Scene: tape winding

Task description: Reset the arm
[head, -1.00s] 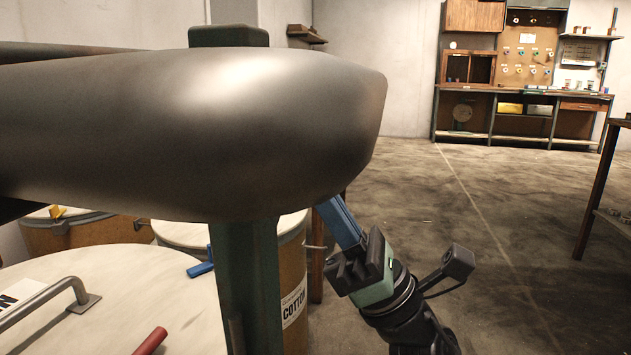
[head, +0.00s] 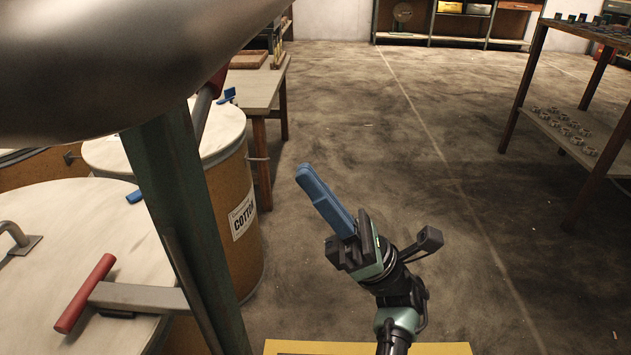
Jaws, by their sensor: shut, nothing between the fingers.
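My gripper (head: 305,173) is in the middle of the head view. Its two long blue fingers are shut together with nothing between them. They point up and to the left over bare concrete floor. My arm comes up from the bottom edge of the picture. The gripper appears apart from everything around it.
A large smooth dark metal body (head: 110,60) and a green post (head: 183,215) fill the left. Behind them stand drums, one marked cotton (head: 248,258). A shelf rack (head: 553,150) stands at right, a workbench (head: 450,40) at the back. The middle floor is clear.

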